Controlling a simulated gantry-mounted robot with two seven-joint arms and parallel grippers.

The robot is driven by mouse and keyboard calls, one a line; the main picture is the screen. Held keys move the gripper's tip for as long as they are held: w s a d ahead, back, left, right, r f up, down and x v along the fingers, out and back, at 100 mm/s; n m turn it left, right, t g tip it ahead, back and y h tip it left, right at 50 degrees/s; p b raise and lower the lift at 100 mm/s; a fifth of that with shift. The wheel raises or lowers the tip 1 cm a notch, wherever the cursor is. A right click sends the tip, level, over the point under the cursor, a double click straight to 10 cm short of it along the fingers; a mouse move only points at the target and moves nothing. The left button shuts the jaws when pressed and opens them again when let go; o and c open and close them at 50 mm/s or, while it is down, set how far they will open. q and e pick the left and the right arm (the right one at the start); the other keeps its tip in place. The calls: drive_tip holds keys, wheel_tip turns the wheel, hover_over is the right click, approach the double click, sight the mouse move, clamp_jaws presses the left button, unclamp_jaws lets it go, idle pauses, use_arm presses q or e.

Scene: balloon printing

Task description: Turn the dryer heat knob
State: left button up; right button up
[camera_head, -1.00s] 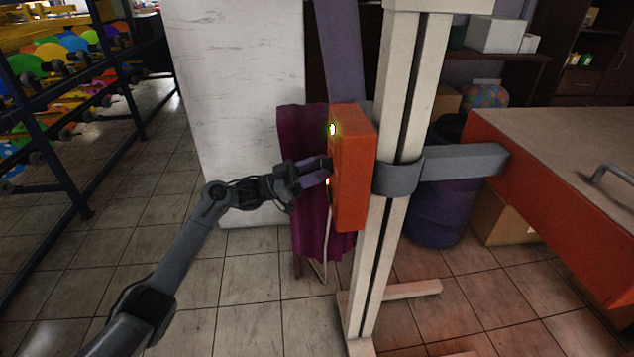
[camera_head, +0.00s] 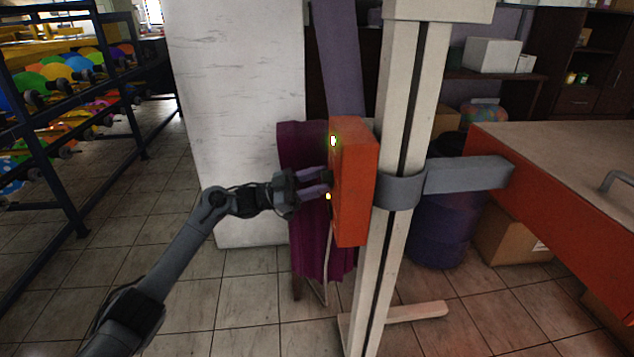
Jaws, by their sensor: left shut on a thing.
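The dryer's control box is an orange upright box (camera_head: 355,185) fixed to a pale post, in the middle of the head view. A green-white light (camera_head: 333,141) glows high on its left face and a small yellow light (camera_head: 328,196) glows lower. My left gripper (camera_head: 324,184) reaches in from the left at the box's left face, between the two lights. It is shut on a small dark knob (camera_head: 327,178) there, mostly hidden by the fingers. The knob's angle cannot be read. My right gripper is not in view.
The pale post (camera_head: 395,200) stands just right of the box, with a grey arm (camera_head: 465,176) reaching toward an orange-sided table (camera_head: 560,190). Purple cloth (camera_head: 310,235) hangs behind my gripper. A balloon rack (camera_head: 60,140) stands at left. The tiled floor is open in front.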

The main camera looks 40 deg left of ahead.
use_arm(q)
drive_tip(key=o, duration=1.1)
drive_tip(key=shift+c, duration=0.2)
drive_tip(key=shift+a, duration=0.1)
drive_tip(key=shift+s+a+f, duration=0.2)
drive_tip(key=shift+s+a, duration=0.2)
drive_tip(key=shift+a, duration=0.05)
drive_tip(key=p+v, duration=0.1)
drive_tip(key=v, duration=0.8)
drive_tip(key=shift+s+a+p, duration=0.15)
drive_tip(key=shift+s+p, duration=0.05)
drive_tip(key=shift+p, duration=0.2)
